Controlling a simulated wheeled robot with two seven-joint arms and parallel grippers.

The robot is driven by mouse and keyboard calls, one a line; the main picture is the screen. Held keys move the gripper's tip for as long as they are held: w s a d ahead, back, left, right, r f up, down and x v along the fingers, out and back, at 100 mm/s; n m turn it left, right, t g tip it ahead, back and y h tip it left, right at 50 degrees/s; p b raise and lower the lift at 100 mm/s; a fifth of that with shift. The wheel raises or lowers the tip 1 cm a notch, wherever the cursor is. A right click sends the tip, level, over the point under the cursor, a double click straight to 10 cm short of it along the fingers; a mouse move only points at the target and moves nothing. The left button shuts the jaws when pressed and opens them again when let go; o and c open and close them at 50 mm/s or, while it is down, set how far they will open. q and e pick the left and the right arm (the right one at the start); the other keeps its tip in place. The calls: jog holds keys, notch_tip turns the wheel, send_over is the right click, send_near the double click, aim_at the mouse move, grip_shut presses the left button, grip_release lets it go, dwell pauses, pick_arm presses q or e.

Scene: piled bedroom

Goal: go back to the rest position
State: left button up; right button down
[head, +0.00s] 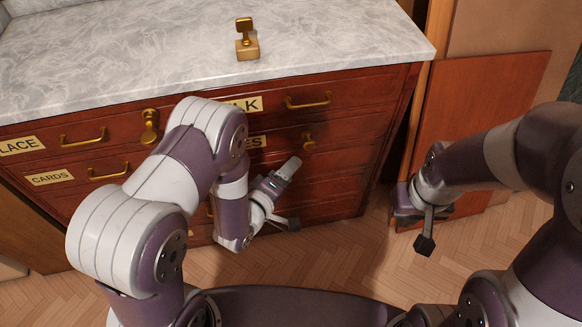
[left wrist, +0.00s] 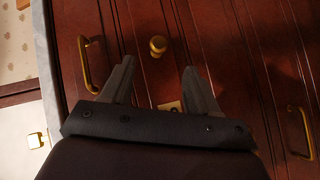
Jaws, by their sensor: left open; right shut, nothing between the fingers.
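My right gripper (head: 424,238) hangs over the floor at the right, beside the leaning red-brown panel. It is shut and holds nothing. The dresser (head: 340,130) is red-brown wood with brass handles and paper labels; my left arm hides part of it.
A small brass and wood piece (head: 247,45) stands on the marble top (head: 150,40). A red-brown panel (head: 475,120) is at the right, close to my right arm. Brass handles (head: 308,101) stick out from the drawers. Herringbone floor (head: 340,265) is clear between my arms.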

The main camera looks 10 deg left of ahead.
dwell(0.3)
pick_arm(q)
jog(key=s+a+f+m+g+y, duration=0.4)
jog(key=s+a+f+m+g, duration=0.1)
jog(key=s+f+m+g, duration=0.25)
jog(key=s+a+r+m+g+y, duration=0.2)
jog(key=s+a+r+m+g, duration=0.35)
jog(key=r, duration=0.75)
notch_tip(320, 180, up, 27)
jog(key=a+n+p, duration=0.1)
jog(key=n+p, duration=0.1)
jog(key=p, duration=2)
jog(key=shift+s+a+f+n+t+p, duration=0.2)
jog(key=shift+a+n+t+p, duration=0.1)
jog(key=shift+n+t+p, duration=0.1)
